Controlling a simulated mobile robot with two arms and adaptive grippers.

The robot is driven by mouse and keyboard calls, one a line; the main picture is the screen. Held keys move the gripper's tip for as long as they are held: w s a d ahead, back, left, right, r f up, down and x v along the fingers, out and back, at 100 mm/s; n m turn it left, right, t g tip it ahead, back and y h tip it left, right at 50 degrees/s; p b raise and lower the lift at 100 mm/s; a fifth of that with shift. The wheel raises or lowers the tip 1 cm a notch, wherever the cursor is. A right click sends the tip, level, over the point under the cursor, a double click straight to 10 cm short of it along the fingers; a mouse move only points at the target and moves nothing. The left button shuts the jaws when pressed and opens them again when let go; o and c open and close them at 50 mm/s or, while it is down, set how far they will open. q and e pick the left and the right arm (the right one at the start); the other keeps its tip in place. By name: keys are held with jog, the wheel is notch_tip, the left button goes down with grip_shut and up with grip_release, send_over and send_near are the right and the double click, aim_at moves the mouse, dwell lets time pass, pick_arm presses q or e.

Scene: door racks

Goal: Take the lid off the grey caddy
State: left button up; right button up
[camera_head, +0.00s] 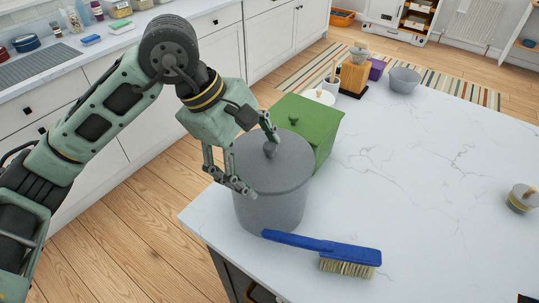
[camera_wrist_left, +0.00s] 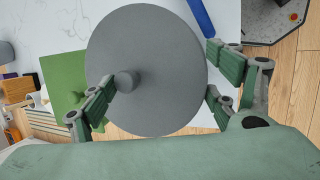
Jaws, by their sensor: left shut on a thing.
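The grey caddy (camera_head: 268,212) is a round pot near the left edge of the white worktop. Its round grey lid (camera_head: 285,165) lies on top, with a small knob (camera_head: 270,149) in the middle. In the left wrist view the lid (camera_wrist_left: 160,50) fills the centre and hides the caddy body. My left gripper (camera_head: 256,157) is over the left part of the lid, shut on it with its fingers spread wide. In the wrist view one finger side of the gripper (camera_wrist_left: 162,92) is close to the knob and the other is at the rim. My right gripper is out of view.
A green lidded box (camera_head: 315,125) stands close behind the caddy. A blue brush (camera_head: 325,250) lies just in front of it. A grey bowl (camera_head: 404,80) and a wooden block (camera_head: 354,77) stand farther back.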

pick_arm(q)
jog(key=shift+r, duration=0.1)
jog(key=shift+r+b, duration=0.35)
jog(key=shift+r, duration=0.2)
notch_tip(320, 180, up, 3)
jog(key=shift+f+b, duration=0.15)
jog(key=shift+b, duration=0.4)
jog(key=s+d+r+b, duration=0.2)
jog(key=s+d+r, duration=0.5)
jog(key=s, duration=0.1)
jog(key=shift+s+d+b, duration=0.3)
jog(key=shift+s+d, duration=0.05)
jog(key=shift+d, duration=0.05)
